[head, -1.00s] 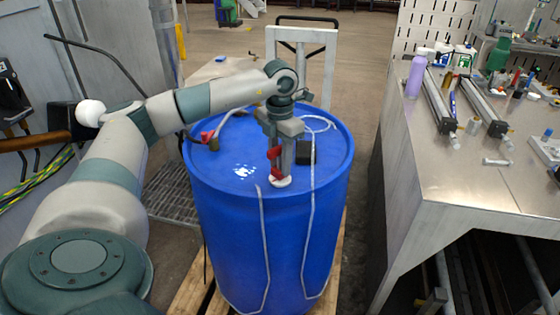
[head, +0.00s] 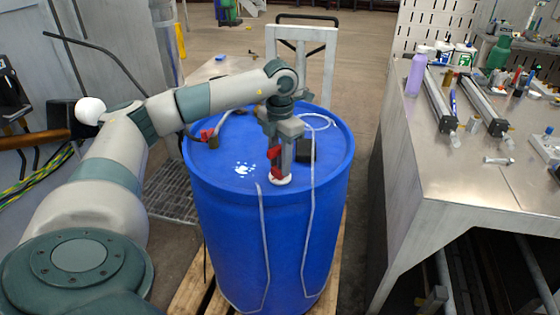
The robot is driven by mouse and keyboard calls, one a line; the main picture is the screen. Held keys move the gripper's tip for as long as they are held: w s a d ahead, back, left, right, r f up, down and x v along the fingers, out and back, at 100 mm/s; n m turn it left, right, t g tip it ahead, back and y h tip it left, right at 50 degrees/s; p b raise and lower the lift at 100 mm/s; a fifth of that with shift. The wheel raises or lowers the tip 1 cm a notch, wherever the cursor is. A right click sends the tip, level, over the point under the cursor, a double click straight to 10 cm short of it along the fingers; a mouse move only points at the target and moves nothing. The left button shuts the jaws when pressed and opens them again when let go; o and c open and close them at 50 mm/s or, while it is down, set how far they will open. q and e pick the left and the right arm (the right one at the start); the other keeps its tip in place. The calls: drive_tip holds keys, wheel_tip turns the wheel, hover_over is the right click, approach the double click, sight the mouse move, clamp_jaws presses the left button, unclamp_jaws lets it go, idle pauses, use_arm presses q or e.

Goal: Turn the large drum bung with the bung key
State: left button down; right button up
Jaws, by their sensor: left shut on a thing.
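The blue drum (head: 225,225) stands upright in the middle of the view. A white round bung (head: 279,180) sits on the near part of its top. My left gripper (head: 279,160) points down over the bung and is shut on a red bung key (head: 275,155). The key's lower end meets the bung, though the gripper's fingers partly hide it and I cannot tell how it is seated. My right gripper is not in view.
A dark block (head: 305,150), a red-handled fitting (head: 207,134) and a pale cord (head: 313,200) are on the drum. The drum stands on a wooden pallet (head: 190,290). A hand cart (head: 318,65) stands behind. A metal workbench (head: 465,185) with bottles and parts is at the right.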

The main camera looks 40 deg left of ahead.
use_arm(q)
drive_tip(key=shift+m+b, duration=0.4)
drive_tip(key=shift+m, duration=1.3)
drive_tip(key=shift+m+b, duration=0.55)
drive_tip(key=shift+m, duration=1.15)
drive_tip(key=shift+m, duration=0.7)
drive_tip(key=shift+m+b, duration=0.45)
drive_tip(key=shift+m, duration=0.55)
